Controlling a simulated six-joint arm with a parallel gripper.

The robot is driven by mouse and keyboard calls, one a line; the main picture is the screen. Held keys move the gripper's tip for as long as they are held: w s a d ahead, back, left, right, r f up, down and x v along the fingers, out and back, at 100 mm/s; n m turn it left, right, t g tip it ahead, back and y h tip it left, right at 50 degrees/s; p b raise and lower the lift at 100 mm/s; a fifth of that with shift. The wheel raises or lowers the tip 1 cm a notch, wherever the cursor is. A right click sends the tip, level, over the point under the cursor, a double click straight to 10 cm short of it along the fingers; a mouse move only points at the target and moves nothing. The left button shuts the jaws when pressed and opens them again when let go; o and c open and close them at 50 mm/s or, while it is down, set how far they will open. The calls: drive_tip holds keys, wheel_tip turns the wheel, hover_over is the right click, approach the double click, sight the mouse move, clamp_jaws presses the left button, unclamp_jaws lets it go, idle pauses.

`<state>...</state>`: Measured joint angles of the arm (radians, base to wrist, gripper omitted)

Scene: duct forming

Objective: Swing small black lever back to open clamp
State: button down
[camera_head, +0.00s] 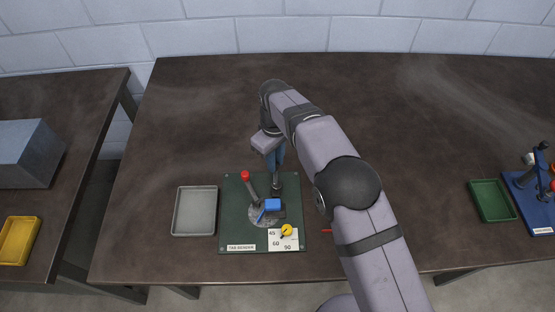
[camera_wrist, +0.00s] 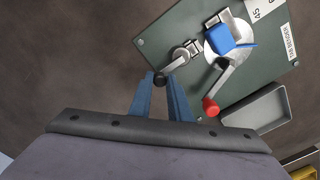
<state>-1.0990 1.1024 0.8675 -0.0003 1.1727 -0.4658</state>
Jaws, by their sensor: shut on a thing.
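The tab bender is a green base plate (camera_head: 234,190) on the table. In the wrist view, the small black lever (camera_wrist: 160,82) has a black knob at the end of a short grey arm. That arm runs to the clamp (camera_wrist: 184,53) near the plate's edge. My gripper (camera_wrist: 160,76) has its blue fingers either side of the black knob, shut on it. In the head view my gripper (camera_head: 276,174) reaches down at the plate's back edge, and fingers and arm hide most of the lever. A blue block (camera_head: 272,204) sits on the round grey disc in front of the clamp.
A longer lever with a red knob (camera_head: 245,176) stands left of my gripper. A grey tray (camera_head: 195,211) lies left of the plate; a green tray (camera_head: 492,201) is far right. The table behind is clear.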

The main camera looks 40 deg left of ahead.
drive_tip(key=shift+a+r, duration=0.15)
idle(0.3)
drive_tip(key=c, duration=1.6)
unclamp_jaws()
drive_tip(key=shift+s, duration=0.1)
drive_tip(key=shift+c, duration=0.2)
wheel_tip(320, 180, up, 7)
drive_tip(key=shift+f+b, duration=0.1)
drive_tip(key=shift+b, duration=0.95)
drive_tip(key=shift+r, duration=0.2)
